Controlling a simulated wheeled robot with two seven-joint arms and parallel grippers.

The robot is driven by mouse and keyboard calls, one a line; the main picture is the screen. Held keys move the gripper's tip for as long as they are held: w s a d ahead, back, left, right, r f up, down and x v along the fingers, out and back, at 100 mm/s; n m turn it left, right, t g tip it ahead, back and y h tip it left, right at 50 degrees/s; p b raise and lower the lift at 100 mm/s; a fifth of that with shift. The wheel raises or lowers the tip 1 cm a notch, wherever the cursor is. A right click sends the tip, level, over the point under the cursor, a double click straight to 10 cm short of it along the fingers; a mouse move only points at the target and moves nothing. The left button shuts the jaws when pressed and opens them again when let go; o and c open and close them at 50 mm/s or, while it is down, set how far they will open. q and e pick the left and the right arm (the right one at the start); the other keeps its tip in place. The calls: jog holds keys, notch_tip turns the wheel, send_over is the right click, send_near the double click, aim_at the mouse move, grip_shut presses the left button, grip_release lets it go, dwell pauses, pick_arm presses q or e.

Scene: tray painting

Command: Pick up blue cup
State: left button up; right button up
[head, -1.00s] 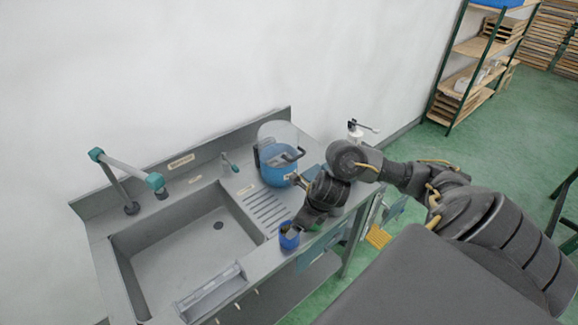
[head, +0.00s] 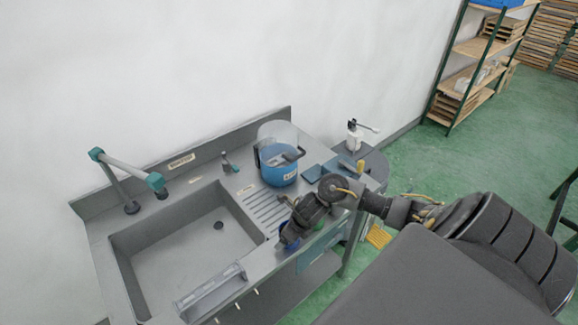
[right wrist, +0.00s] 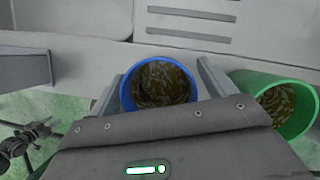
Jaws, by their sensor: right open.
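The blue cup (head: 289,243) stands near the front edge of the counter, right of the sink, largely hidden by my right gripper (head: 297,222) in the head view. In the right wrist view the blue cup (right wrist: 126,94) shows from above as a blue rim around brownish, mottled contents. My right gripper (right wrist: 159,84) is open, with one finger on each side of the cup. Small gaps seem to show between fingers and rim; whether they touch I cannot tell. My left gripper is not in view.
A green cup (right wrist: 297,124) with similar contents stands close to the right finger. A blue bucket-like container (head: 278,174) stands behind on the counter. The sink basin (head: 180,250) lies to the left. A white pump bottle (head: 353,136) stands at the back right.

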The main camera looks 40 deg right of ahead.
jog(key=shift+w+f, duration=0.1)
jog(key=shift+f, duration=0.2)
jog(key=c, duration=1.1)
jog(key=shift+o, duration=0.2)
jog(key=shift+r, duration=0.15)
jog(key=shift+r, duration=0.5)
jog(key=s+d+r, duration=0.2)
jog(key=s+r, duration=0.4)
jog(key=s+d+r+b, duration=0.1)
jog(key=s+d+r, duration=0.1)
jog(key=s+r, duration=0.3)
jog(key=shift+s+d+r, duration=0.3)
jog(key=shift+s+r, duration=0.1)
jog(key=shift+s, duration=0.75)
